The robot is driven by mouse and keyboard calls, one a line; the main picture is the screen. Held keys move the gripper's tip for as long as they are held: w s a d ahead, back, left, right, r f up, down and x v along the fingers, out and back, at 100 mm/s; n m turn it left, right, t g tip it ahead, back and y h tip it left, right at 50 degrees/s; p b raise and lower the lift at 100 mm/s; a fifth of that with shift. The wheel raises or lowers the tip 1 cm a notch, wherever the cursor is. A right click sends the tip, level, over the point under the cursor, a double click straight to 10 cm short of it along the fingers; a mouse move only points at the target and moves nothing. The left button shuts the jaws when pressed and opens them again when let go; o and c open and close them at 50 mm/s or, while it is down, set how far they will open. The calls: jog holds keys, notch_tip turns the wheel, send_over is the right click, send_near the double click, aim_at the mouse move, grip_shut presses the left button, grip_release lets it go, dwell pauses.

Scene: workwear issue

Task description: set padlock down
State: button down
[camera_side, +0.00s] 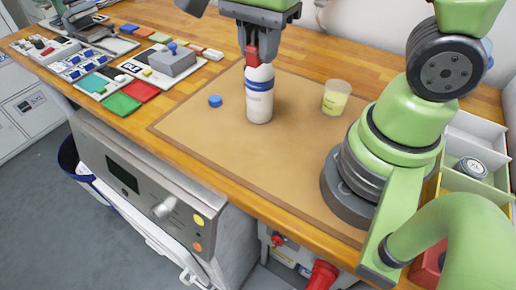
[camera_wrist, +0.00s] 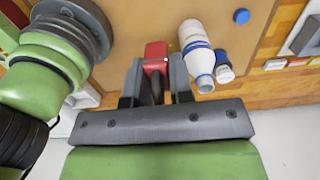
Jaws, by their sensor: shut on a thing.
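The padlock (camera_side: 253,53) is a small red block. It also shows in the wrist view (camera_wrist: 156,51). My gripper (camera_side: 258,47) is shut on it, and its dark fingers (camera_wrist: 156,88) cover part of the padlock in the wrist view. In the side view the padlock hangs in front of the top of a white bottle. In the wrist view it is apart from the bottle, to its left. I cannot tell how high it is above the tan mat (camera_side: 200,130).
The white bottle (camera_side: 259,100) with a blue band stands upright on the mat. A blue cap (camera_side: 215,101) lies to its left, a cup with yellow contents (camera_side: 335,98) to its right. The mat's front left is clear.

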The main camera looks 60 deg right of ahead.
notch_tip(320, 180, down, 21)
jog(key=shift+f, duration=0.1)
dwell(0.8)
jog(key=c, duration=1)
grip_release()
notch_tip(320, 180, up, 12)
notch_tip(320, 180, up, 11)
jog(key=n+t+y, duration=0.1)
jog(key=n+t, duration=0.2)
jog(key=n, duration=0.3)
send_over(259, 152)
jog(key=s, duration=0.1)
jog(key=s+r+n+t, duration=0.1)
jog(key=s+r+n, duration=0.1)
jog(key=s+r+n+t, duration=0.1)
jog(key=s+r+n, duration=0.1)
jog(key=r+n, duration=0.1)
jog(key=s+r+n+t+y, duration=0.1)
jog(key=s+r+n+t, duration=0.1)
jog(key=n, duration=0.1)
jog(key=shift+s+d+r, duration=0.4)
